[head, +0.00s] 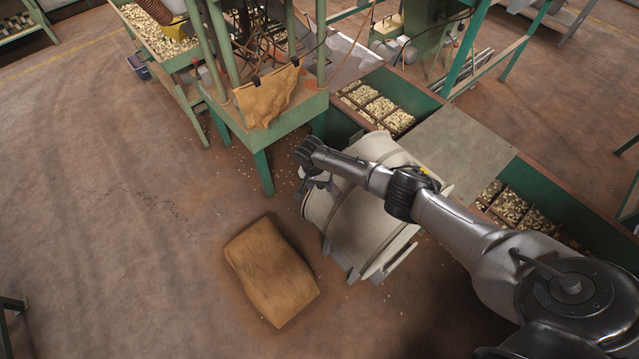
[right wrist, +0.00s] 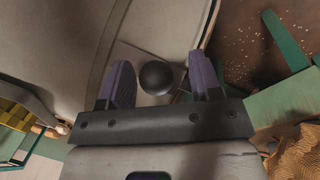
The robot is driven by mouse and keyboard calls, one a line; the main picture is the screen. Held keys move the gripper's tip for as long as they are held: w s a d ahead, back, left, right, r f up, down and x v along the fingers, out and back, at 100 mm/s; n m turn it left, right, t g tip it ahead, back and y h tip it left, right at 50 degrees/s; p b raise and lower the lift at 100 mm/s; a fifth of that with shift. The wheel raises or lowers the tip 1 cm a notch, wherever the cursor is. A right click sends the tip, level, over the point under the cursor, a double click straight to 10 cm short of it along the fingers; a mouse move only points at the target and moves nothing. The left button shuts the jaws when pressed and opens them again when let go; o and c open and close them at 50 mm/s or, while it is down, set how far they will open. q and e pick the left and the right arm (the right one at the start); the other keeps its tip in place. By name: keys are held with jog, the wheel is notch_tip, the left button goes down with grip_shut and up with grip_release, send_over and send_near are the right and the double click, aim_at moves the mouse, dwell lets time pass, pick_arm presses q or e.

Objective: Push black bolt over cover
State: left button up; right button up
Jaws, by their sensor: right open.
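In the right wrist view a round black knob, the black bolt (right wrist: 156,77), shows between the two fingers of my right gripper (right wrist: 157,85). The fingers are apart, one on each side of it; I cannot tell whether either touches it. Behind it is a pale plate on the cream surface of a large drum-like cover (right wrist: 90,35). In the head view the cream drum (head: 365,225) stands on a grey stand, and my right gripper (head: 316,182) is at its upper left side. The bolt is hidden there. My left gripper is not in view.
A brown sack (head: 270,272) lies on the floor left of the drum. A green machine table (head: 265,125) with a hanging leather cloth (head: 270,97) stands behind. Green hoppers of nuts (head: 380,105) are behind and to the right. Floor at left is clear.

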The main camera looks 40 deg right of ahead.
jog(key=shift+r, duration=0.1)
jog(key=shift+w+r, duration=0.15)
jog(key=shift+r, duration=0.2)
notch_tip(320, 180, up, 13)
jog(key=w+a+p, duration=0.1)
jog(key=w+p, duration=0.1)
jog(key=p, duration=0.2)
jog(key=shift+a+f, duration=0.15)
